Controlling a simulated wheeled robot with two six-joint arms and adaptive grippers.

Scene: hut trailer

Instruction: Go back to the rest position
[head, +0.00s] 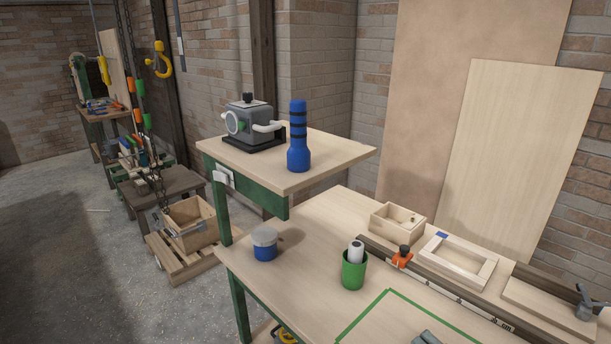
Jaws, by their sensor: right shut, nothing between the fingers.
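My right gripper (427,338) shows only as grey fingertips at the bottom edge, over the green-outlined area of the workbench (320,225). It is shut and empty, and the rest of it is cut off. My left gripper is out of view.
A green cup (354,271) with a white-topped item in it and a blue jar (265,244) stand on the bench. Behind are a wooden box (397,222), a frame (458,261) and an orange stop (402,256). A raised shelf (325,158) holds a blue flashlight (298,138) and a grey machine (250,122).

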